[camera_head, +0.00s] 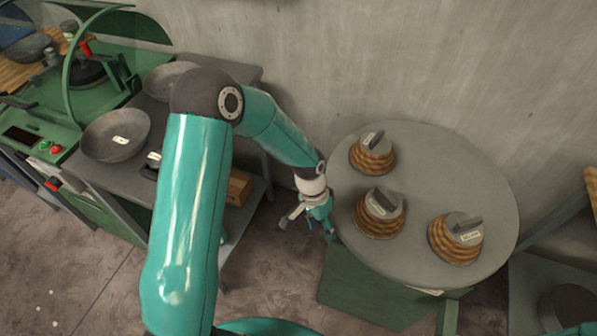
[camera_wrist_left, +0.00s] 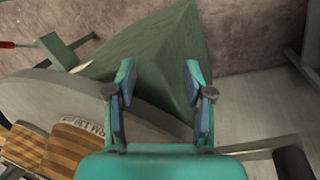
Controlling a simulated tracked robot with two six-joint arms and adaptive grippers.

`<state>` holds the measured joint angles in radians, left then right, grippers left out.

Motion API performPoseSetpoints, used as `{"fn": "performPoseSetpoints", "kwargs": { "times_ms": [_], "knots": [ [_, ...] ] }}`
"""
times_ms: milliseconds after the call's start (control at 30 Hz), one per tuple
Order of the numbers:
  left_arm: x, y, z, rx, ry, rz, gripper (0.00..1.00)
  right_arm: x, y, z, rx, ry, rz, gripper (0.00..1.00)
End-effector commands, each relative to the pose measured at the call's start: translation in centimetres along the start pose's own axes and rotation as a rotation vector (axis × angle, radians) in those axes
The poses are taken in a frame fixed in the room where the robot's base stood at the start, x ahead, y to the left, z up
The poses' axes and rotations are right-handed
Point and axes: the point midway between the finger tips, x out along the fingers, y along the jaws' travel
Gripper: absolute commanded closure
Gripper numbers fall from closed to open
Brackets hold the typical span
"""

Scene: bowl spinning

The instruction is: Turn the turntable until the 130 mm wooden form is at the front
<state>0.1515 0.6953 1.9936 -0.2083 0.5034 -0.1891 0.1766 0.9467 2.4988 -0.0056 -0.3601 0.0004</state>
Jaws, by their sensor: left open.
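The turntable (camera_head: 450,180) is a round grey disc on a green pedestal (camera_head: 365,290), at the right of the head view. Three striped wooden forms with grey tops and handles stand on it: one at the back left (camera_head: 372,158), one at the middle left (camera_head: 380,222), one at the front right (camera_head: 457,245). Their labels are too small to read. My left gripper (camera_head: 308,228) is open and empty, just beside the turntable's left edge. The left wrist view shows the open fingers (camera_wrist_left: 158,82), the disc's rim (camera_wrist_left: 45,92) and part of a wooden form (camera_wrist_left: 78,148).
A grey bench at the left carries metal bowls (camera_head: 115,135), with a box (camera_head: 238,187) on its lower shelf. A green machine (camera_head: 110,85) stands at the far left. A concrete wall (camera_head: 400,70) is close behind the turntable. Another dark-topped stand is at the right edge.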

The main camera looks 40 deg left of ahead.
Motion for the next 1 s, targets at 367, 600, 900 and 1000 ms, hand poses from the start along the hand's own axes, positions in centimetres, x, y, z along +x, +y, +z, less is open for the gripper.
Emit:
{"fn": "performPoseSetpoints", "kwargs": {
  "times_ms": [367,600,900,1000],
  "knots": [
    [-22.8,-6.5,-4.2,0.118,-0.015,-0.237,0.47,-2.5,-0.9,0.0,0.0,0.0,0.0,1.0],
    [-24.4,-7.3,-3.9,0.116,-0.023,-0.264,0.47,-2.7,-1.0,0.0,0.0,0.0,0.0,1.0],
    [-19.2,-8.6,-3.8,0.115,-0.026,-0.26,0.47,-3.2,-1.1,0.0,0.0,0.0,0.0,1.0],
    [-17.1,-9.2,-3.8,0.116,-0.026,-0.26,0.47,-3.4,-1.2,0.0,0.0,0.0,0.0,1.0]
  ]
}}
